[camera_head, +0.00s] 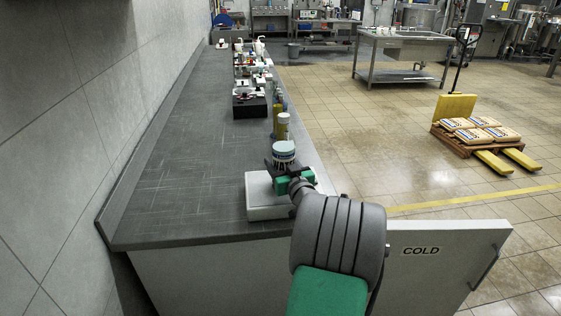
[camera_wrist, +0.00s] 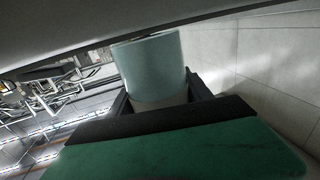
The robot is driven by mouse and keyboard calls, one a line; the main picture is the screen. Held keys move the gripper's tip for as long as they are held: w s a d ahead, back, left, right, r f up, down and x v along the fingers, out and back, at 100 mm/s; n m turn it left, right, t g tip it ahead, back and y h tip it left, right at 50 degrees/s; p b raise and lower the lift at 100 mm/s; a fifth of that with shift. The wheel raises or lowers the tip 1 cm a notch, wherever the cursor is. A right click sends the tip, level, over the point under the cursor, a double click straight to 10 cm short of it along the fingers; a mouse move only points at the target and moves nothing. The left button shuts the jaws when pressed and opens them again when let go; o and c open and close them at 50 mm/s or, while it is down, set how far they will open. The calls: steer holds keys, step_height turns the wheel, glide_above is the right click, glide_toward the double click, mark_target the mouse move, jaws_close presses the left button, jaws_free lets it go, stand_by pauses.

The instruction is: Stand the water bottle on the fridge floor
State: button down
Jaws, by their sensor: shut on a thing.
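A pale teal cylinder, which I take to be the water bottle (camera_head: 284,149), is between the fingers of my gripper (camera_head: 281,172) above the near right part of the counter. In the wrist view, the bottle (camera_wrist: 150,65) stands between the dark fingers of my gripper (camera_wrist: 160,103), slightly tilted in the picture. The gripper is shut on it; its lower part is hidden. The fridge door (camera_head: 450,275), marked COLD, stands out to the right of the counter, with a handle at its right side. The fridge floor is not visible.
A white box (camera_head: 262,205) sits on the counter (camera_head: 170,190) just below my gripper. Yellowish bottles (camera_head: 283,126) and a dark rack (camera_head: 249,107) stand farther back along the counter. The counter's left part is clear. A pallet with sacks (camera_head: 480,135) is on the floor at right.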

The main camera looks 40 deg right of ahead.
steer(key=shift+r, duration=0.25)
steer(key=shift+f+b, duration=0.3)
steer(key=shift+b, duration=0.1)
steer(key=shift+c, duration=2.2)
jaws_free()
